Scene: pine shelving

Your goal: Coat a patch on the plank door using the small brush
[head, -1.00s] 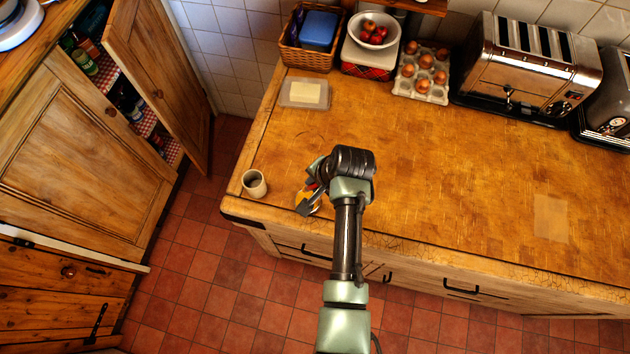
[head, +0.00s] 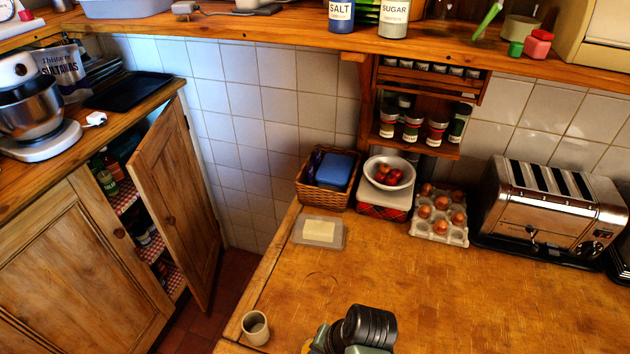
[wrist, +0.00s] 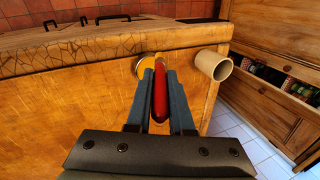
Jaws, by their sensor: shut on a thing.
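In the wrist view my gripper (wrist: 159,74) is shut on the red handle of the small brush (wrist: 159,95), which lies between the two fingers. The brush's far end is hidden. A yellow round thing (wrist: 147,66) shows just beyond the fingertips; I cannot tell whether the brush touches it. In the head view only my wrist shows at the bottom edge. An open wooden cupboard door (head: 176,195) stands at the left; I cannot tell whether it is the plank door.
A beige cup (head: 255,328) stands at the worktop's left edge, close beside my gripper in the wrist view (wrist: 213,65). A butter dish (head: 318,232), basket (head: 327,180), egg tray (head: 440,215) and toaster (head: 548,205) stand at the back. The middle worktop (head: 450,290) is clear.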

